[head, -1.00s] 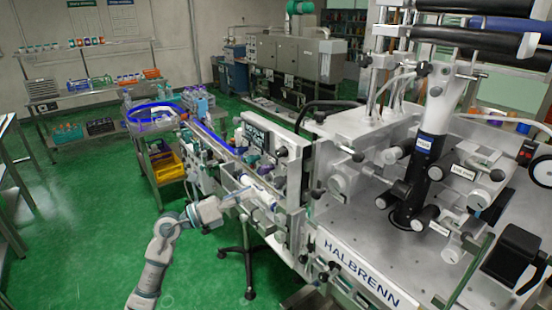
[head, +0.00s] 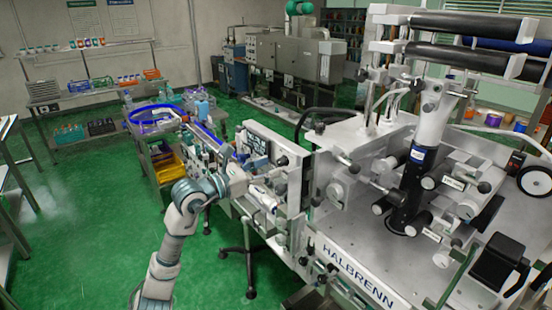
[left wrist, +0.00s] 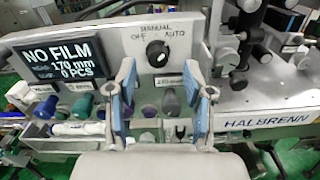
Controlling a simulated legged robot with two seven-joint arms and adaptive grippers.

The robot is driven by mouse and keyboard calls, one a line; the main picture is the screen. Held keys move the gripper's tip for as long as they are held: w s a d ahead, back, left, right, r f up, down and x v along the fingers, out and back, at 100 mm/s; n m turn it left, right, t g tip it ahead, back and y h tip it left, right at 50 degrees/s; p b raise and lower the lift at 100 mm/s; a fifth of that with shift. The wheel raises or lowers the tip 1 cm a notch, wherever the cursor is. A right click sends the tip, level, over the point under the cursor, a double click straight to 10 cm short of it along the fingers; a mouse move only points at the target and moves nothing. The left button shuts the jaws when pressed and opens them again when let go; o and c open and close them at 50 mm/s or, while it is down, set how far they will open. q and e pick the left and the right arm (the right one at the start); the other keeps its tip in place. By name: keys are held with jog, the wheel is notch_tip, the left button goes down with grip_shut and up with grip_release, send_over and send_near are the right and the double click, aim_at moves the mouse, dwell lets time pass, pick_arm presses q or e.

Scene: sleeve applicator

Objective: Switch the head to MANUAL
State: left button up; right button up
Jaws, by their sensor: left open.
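The selector knob (left wrist: 158,53) is a round black dial on a pale panel, lettered OFF at its left, MANUAL above and AUTO at its right.
A display (left wrist: 62,60) reading NO FILM, 170 mm, 0 PCS sits left of the knob. Several coloured buttons and knobs line the ledge below. The HALBRENN machine bed (head: 345,262) stands to the right, with a black post (head: 411,190). Green floor lies open at left.

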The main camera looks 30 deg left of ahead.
aim_at(279, 163)
pick_arm(q)
jog(key=x, duration=0.3)
jog(key=shift+w+p, duration=0.2)
jog(key=shift+p, duration=0.1)
jog(key=shift+w, duration=0.1)
jog(key=shift+a+f, duration=0.15)
jog(key=shift+a, duration=0.2)
jog(key=shift+d, duration=0.15)
jog(key=c, duration=0.7)
jog(key=shift+d, duration=0.15)
grip_shut()
pick_arm(e)
jog(key=shift+s+r, duration=0.25)
jog(key=shift+s, duration=0.55)
